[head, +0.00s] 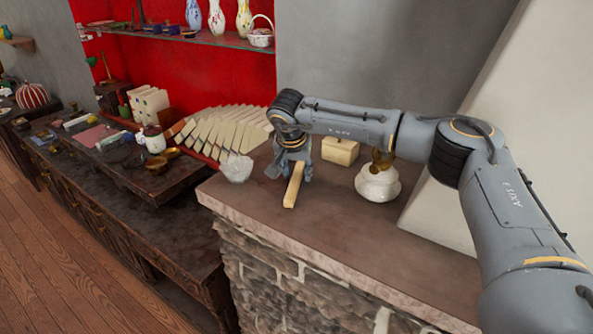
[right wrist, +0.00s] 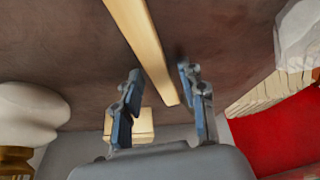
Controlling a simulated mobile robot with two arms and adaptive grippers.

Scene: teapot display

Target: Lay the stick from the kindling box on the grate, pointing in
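A pale wooden stick (head: 293,187) lies on top of the stone ledge (head: 330,225), its near end towards the front edge. My right gripper (head: 291,168) is above its far end, fingers pointing down. In the right wrist view the stick (right wrist: 145,45) runs between the two fingertips (right wrist: 160,82), with a gap on each side, so the gripper is open. A pale block-like box (head: 340,151) stands on the ledge behind the gripper; I cannot tell whether it is the kindling box. I see no grate. My left gripper is not in view.
A white pot (head: 377,184) with a brown top stands right of the stick. A lower dark table (head: 165,190) with many small items is at left. The ledge front is clear.

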